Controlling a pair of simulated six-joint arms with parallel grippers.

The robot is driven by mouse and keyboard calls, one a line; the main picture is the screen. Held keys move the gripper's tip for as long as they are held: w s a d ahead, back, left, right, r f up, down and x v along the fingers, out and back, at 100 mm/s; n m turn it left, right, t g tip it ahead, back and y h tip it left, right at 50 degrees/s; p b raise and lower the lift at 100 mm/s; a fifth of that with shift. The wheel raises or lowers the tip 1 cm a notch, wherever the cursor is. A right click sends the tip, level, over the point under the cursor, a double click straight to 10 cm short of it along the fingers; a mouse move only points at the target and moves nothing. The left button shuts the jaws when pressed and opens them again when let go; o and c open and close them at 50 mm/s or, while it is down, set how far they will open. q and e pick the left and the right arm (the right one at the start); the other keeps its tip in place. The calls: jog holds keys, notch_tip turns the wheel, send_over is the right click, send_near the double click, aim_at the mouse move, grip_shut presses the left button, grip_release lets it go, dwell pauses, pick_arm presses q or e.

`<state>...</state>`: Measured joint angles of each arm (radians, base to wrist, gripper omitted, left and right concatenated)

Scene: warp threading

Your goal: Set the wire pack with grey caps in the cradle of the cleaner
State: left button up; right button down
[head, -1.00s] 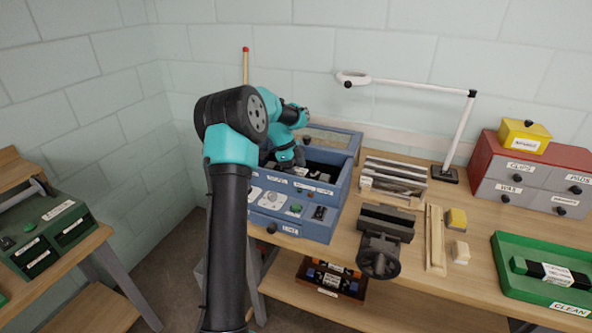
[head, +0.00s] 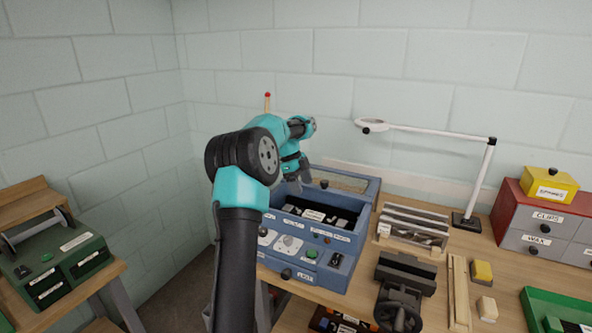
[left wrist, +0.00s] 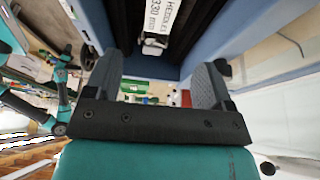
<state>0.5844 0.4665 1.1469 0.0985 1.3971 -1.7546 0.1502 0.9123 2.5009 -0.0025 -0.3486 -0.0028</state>
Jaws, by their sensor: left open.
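The blue cleaner (head: 330,273) stands on the bench, its bay open at the top. A dark pack with a white label (head: 315,215) lies in the bay. Its label also shows in the left wrist view (left wrist: 157,25), between the blue walls; I cannot make out its cap colour. My left gripper (head: 299,180) is above the back left of the bay, open. In the left wrist view, the two fingers (left wrist: 157,85) stand apart with no pack between them, and the pack lies beyond their tips. My right gripper does not show.
A slatted rack (head: 413,228) and a dark vise (head: 404,285) stand right of the cleaner. A lamp (head: 488,180) and red drawers (head: 510,215) are farther right. A green tray (head: 570,300) is at the right edge. A green winder (head: 60,255) is on the left table.

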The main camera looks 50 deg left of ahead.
pick_arm(q)
jog(key=v, duration=0.5)
jog(key=shift+r, duration=0.2)
jog(key=shift+a, duration=0.1)
